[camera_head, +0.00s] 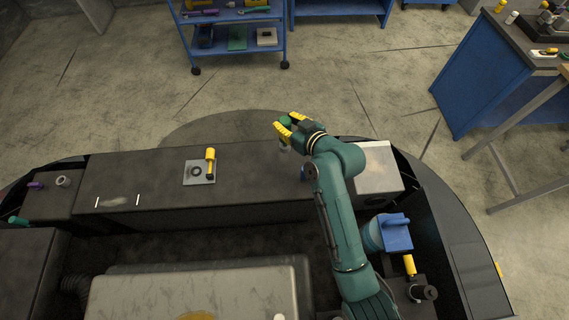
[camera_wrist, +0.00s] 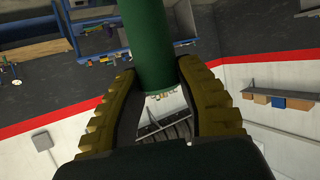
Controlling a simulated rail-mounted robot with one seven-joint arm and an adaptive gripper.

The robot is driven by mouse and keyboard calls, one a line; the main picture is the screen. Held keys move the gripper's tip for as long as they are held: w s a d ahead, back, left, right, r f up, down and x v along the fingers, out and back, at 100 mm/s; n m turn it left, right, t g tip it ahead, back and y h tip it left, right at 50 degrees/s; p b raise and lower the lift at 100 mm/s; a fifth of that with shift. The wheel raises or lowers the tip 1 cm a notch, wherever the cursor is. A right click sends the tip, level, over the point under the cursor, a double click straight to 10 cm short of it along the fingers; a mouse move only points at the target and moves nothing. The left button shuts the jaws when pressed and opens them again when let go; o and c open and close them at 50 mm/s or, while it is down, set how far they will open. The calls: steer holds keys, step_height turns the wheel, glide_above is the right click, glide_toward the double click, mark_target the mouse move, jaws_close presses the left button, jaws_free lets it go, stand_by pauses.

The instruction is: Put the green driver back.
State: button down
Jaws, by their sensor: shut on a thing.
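My gripper (camera_head: 287,128) has yellow fingers and is shut on the green driver (camera_head: 285,120). It holds the driver above the far edge of the dark engine-bay top, right of the bay's middle. In the wrist view my gripper (camera_wrist: 155,100) has a ribbed yellow finger on each side of the green driver (camera_wrist: 151,45). The driver's green handle runs up out of the top of that view. Its far end is cut off there.
A grey plate (camera_head: 199,172) with a yellow-handled tool (camera_head: 210,158) lies on the bay top. A blue tool cart (camera_head: 232,50) stands behind, with tools on its shelves. A blue workbench (camera_head: 480,75) stands at the right. The floor between is clear.

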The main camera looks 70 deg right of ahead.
mark_target(285, 143)
steer(key=shift+w, duration=0.1)
step_height(285, 143, down, 10)
steer(key=shift+a+r+b, duration=0.1)
steer(key=shift+r+b, duration=0.15)
steer(key=shift+b, duration=0.6)
steer(key=c, duration=0.8)
jaws_free()
steer(key=shift+f, duration=0.2)
steer(key=p+v, duration=0.1)
steer(key=v, duration=1.5)
steer(key=shift+r+p, duration=0.25)
steer(key=shift+p, duration=0.05)
